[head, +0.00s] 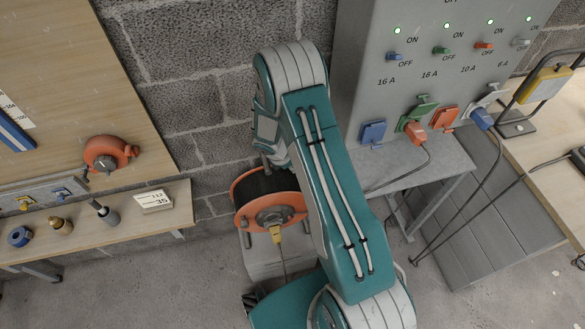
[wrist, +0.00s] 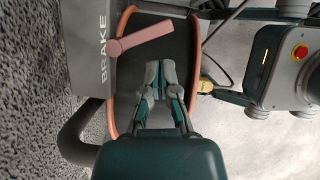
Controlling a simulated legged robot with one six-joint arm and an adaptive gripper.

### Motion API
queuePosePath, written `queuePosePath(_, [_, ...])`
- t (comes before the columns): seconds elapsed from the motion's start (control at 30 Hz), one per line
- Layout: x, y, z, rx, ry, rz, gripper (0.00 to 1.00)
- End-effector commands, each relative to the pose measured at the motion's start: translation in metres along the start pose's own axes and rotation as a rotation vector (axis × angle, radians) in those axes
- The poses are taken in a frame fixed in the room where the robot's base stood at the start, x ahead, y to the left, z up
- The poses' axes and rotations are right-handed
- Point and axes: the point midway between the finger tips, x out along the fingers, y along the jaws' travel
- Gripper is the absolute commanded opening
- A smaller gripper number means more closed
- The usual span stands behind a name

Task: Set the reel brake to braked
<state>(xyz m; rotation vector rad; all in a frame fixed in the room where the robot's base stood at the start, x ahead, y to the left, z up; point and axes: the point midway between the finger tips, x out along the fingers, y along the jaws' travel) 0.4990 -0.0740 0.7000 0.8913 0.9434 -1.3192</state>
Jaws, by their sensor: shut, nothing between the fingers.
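The reel (head: 296,207) has orange flanges and a dark drum and stands low by the wall in the head view, partly behind my arm. In the wrist view the reel's orange flange (wrist: 124,120) and dark drum show close up. A grey housing (wrist: 85,42) marked BRAKE sits at the upper left there. The pinkish brake lever (wrist: 142,38) slants from its pivot by the housing up to the right, across the flange. My gripper (wrist: 160,68) is shut and empty over the drum, below and right of the lever, with a gap visible in the picture.
A grey socket panel (head: 360,95) with switches and coloured plugs stands right of the reel, cables hanging below. A wooden shelf (head: 90,238) with fittings is at left. A yellow plug (head: 276,234) hangs at the reel's front. Some floor is clear.

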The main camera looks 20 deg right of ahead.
Motion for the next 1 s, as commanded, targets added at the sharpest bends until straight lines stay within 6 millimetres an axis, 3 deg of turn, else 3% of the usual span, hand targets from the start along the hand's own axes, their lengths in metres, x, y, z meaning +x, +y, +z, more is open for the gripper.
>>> queuePosePath(0.6, [-0.006,0.010,-0.004,0.002,0.001,0.001,0.00])
queuePosePath(0.77, [-0.030,0.010,-0.004,0.002,0.000,0.002,0.00])
queuePosePath(1.0, [-0.081,0.011,-0.004,0.002,0.000,0.003,0.00])
